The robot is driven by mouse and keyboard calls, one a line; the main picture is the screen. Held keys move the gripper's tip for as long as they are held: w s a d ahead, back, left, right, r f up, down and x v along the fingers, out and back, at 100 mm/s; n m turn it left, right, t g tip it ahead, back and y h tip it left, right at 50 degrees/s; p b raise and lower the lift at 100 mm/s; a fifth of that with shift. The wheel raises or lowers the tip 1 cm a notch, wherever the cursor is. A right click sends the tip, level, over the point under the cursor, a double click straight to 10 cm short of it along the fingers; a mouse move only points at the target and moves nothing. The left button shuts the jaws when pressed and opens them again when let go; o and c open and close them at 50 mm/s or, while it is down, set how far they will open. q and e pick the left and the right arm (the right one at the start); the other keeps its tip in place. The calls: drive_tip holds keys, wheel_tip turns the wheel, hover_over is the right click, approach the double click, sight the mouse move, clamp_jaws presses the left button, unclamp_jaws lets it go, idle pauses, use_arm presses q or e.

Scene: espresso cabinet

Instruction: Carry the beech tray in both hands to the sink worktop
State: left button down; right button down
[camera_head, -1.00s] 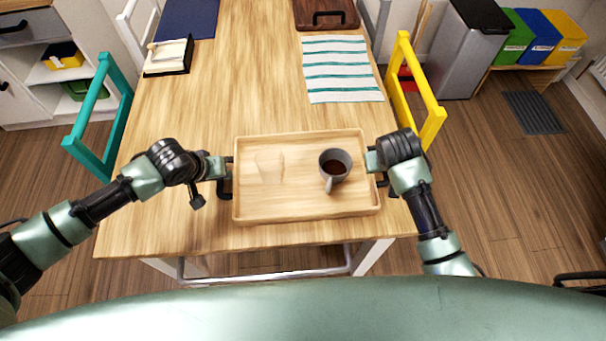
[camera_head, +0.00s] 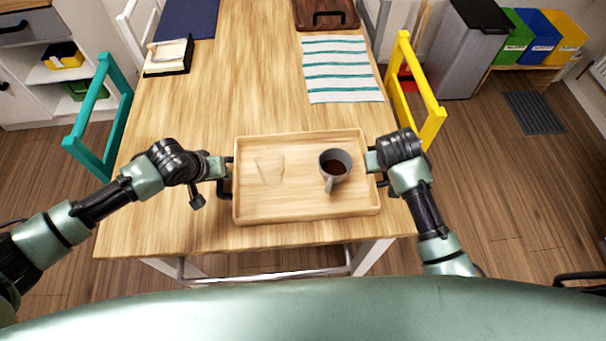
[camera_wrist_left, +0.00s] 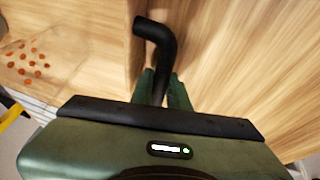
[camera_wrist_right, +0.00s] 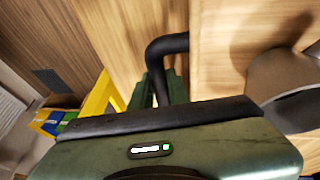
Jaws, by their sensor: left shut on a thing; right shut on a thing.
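The beech tray (camera_head: 300,208) is near the front edge of the wooden table, looking level; I cannot tell whether it touches the table. A dark grey mug (camera_head: 327,160) with dark liquid stands upright on its right half. A faint, clear object (camera_head: 270,168) is on its left half; its shape is hard to tell. My left gripper (camera_head: 227,172) is shut on the tray's left black handle (camera_wrist_left: 158,40). My right gripper (camera_head: 374,166) is shut on the right black handle (camera_wrist_right: 165,45). The fingertips are partly hidden in the head view.
A striped cloth (camera_head: 342,70) lies behind the tray on the table (camera_head: 230,75). A teal chair (camera_head: 103,115) stands at the left, a yellow chair (camera_head: 415,90) at the right. A grey bin (camera_head: 465,50) and coloured boxes (camera_head: 540,40) stand at the back right. Floor (camera_head: 520,190) is open at the right.

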use_arm(q)
drive_tip(key=shift+w+r, duration=0.15)
use_arm(e)
drive_tip(key=shift+w+r, duration=0.15)
drive_tip(key=shift+r, duration=0.05)
